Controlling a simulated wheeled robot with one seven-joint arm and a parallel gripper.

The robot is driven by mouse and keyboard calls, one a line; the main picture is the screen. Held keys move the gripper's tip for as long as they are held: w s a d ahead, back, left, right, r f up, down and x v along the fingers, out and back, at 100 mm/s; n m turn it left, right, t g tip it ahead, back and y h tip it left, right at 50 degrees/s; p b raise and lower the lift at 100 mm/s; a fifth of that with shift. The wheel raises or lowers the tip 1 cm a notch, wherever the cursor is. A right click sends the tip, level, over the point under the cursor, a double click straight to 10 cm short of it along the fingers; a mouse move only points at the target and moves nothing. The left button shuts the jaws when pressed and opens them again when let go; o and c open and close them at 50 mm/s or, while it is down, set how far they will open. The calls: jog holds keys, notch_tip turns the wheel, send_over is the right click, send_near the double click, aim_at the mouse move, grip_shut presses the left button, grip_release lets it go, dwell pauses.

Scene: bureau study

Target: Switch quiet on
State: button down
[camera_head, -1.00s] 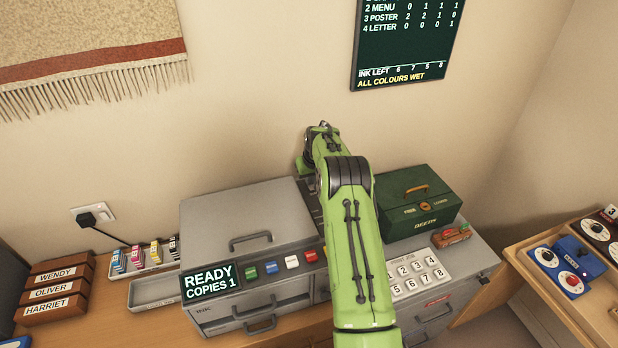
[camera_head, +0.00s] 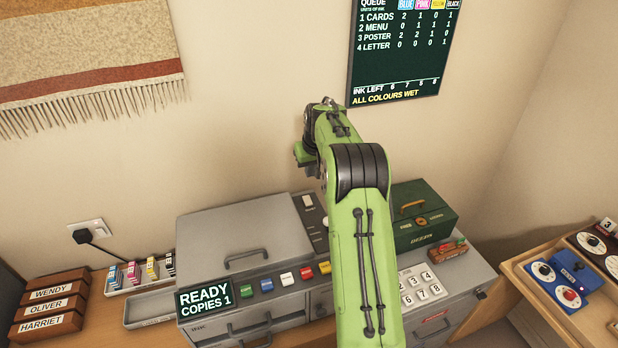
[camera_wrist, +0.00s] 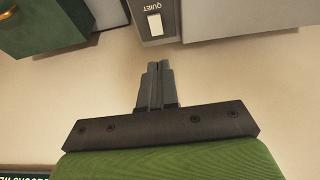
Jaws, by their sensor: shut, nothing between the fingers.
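The quiet switch (camera_wrist: 155,24) is a white rocker on a dark grey panel (camera_wrist: 164,7), with the label QUIET printed upside down in the wrist view. In the head view, a white switch (camera_head: 308,202) shows on the dark strip to the right of the grey copier lid. Which way the rocker is tipped is not clear. My gripper (camera_wrist: 158,66) is shut and empty. Its fingertips point toward the panel in the wrist view and appear apart from it.
The grey copier (camera_head: 240,235) has a READY COPIES 1 display (camera_head: 205,298) and several coloured buttons. A green box (camera_head: 424,215) stands right of the arm, near a number keypad (camera_head: 421,287). Ink cartridges stand in a tray (camera_head: 150,285) at the left. The wall is close behind.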

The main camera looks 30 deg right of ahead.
jog(key=shift+w+r, duration=0.1)
jog(key=p, duration=0.2)
send_near(303, 196)
jog(key=x, duration=0.6)
jog(key=shift+w, duration=0.1)
jog(key=shift+f, duration=0.3)
